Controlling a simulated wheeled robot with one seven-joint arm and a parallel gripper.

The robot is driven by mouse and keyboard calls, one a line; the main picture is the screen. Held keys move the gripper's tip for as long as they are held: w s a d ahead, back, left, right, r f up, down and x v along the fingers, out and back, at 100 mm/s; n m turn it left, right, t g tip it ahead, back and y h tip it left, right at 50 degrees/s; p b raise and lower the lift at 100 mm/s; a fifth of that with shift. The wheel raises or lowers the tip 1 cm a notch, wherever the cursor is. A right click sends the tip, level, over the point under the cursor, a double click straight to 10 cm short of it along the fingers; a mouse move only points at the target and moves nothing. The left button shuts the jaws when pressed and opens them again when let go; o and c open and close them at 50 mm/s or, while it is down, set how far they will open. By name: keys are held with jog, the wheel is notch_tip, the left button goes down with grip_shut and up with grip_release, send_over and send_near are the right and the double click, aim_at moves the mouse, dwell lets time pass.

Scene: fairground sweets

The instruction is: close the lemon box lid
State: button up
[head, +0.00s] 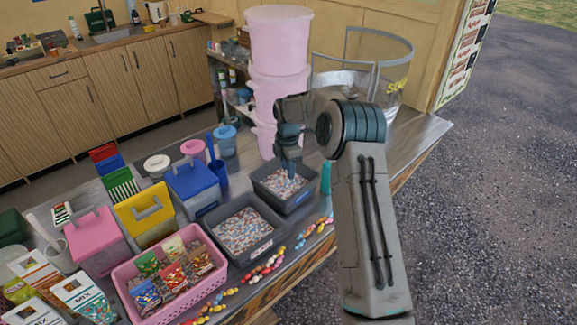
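The lemon box (158,236) is the yellow box on the counter, between a pink box and a blue box. My gripper (290,174) points down over the rear grey tub of sprinkles, well to the right of the lemon box. Its fingers look close together, but their gap is not clear, and no held thing shows.
The pink box (92,236) and blue box (192,180) flank the lemon box closely. Grey sprinkle tubs (268,247) and a pink basket (152,311) of bags stand nearby. Stacked pink buckets (277,45) rise behind my gripper. Loose sweets (262,270) lie along the counter's front edge.

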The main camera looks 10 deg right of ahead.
notch_tip(320, 180, up, 14)
jog(key=p, duration=0.7)
jog(key=shift+s+d, duration=0.2)
jog(key=shift+s, duration=0.15)
